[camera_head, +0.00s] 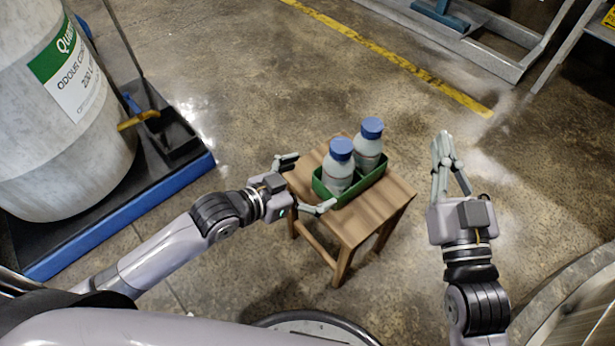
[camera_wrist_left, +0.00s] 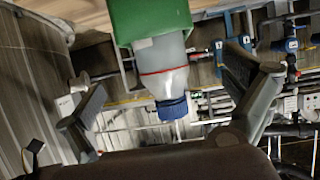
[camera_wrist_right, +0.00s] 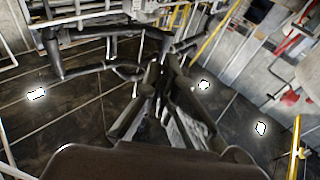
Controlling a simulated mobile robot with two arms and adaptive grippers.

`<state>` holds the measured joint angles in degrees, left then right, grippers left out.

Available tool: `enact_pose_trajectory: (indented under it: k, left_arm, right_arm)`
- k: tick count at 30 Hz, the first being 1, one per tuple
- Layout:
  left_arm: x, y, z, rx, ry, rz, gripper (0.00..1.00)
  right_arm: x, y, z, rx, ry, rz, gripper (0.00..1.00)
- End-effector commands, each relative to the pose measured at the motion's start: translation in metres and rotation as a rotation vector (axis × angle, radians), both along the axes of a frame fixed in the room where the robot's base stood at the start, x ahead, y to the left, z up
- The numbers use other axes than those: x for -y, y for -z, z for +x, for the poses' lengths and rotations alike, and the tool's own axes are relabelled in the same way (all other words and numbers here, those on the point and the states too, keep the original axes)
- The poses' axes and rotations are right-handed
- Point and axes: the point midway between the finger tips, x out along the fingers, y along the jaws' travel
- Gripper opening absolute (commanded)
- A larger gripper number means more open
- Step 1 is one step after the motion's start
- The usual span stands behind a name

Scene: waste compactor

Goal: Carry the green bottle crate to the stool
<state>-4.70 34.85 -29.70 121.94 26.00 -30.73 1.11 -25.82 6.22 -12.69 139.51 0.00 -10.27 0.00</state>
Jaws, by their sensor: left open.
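The green bottle crate (camera_head: 377,177) sits on the wooden stool (camera_head: 357,228) and holds two grey bottles with blue caps, one nearer (camera_head: 338,172) and one farther (camera_head: 368,150). My left gripper (camera_head: 305,183) is open at the left end of the crate, its fingers spread and empty. In the left wrist view the crate (camera_wrist_left: 155,18) and one bottle (camera_wrist_left: 163,72) show ahead between the spread fingers, apart from both. My right gripper (camera_head: 443,137) is to the right of the stool, holding nothing, its fingers close together and pointing away. The crate's inside is mostly hidden by the bottles.
A large white drum (camera_head: 60,130) stands on a blue-edged black pallet (camera_head: 120,218) at the left. A yellow floor line (camera_head: 400,62) and a grey metal frame (camera_head: 470,45) lie beyond. A round grey object (camera_head: 570,300) is at lower right. Floor around the stool is mostly clear.

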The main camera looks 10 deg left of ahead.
Motion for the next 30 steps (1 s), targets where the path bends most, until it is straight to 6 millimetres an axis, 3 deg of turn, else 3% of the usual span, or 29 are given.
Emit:
enact_pose_trajectory:
  k: [5, 8, 10, 15, 18, 21, 30]
  left_arm:
    - [0.0, -0.012, -0.006, 0.022, -0.008, -0.022, 0.99]
    - [0.01, -0.045, -0.009, 0.108, -0.055, -0.105, 0.99]
    - [0.01, -0.08, -0.009, 0.202, -0.124, -0.176, 0.99]
    - [-0.026, -0.148, -0.014, 0.403, -0.333, -0.261, 0.99]
    - [-0.046, -0.167, -0.019, 0.472, -0.416, -0.263, 0.99]
    - [-0.055, -0.175, -0.021, 0.499, -0.449, -0.258, 0.99]
    - [-0.055, -0.175, -0.021, 0.501, -0.447, -0.257, 0.99]
  right_arm:
    - [0.001, 0.011, 0.002, -0.061, 0.003, -0.017, 0.0]
    - [0.001, 0.013, 0.002, -0.069, 0.004, -0.018, 0.0]
    - [0.001, 0.013, 0.002, -0.069, 0.004, -0.018, 0.0]
    - [0.001, 0.013, 0.002, -0.068, 0.004, -0.018, 0.0]
    - [0.001, 0.013, 0.002, -0.067, 0.004, -0.018, 0.0]
    - [0.001, 0.012, 0.002, -0.066, 0.004, -0.018, 0.0]
    - [0.001, 0.012, 0.002, -0.065, 0.004, -0.017, 0.0]
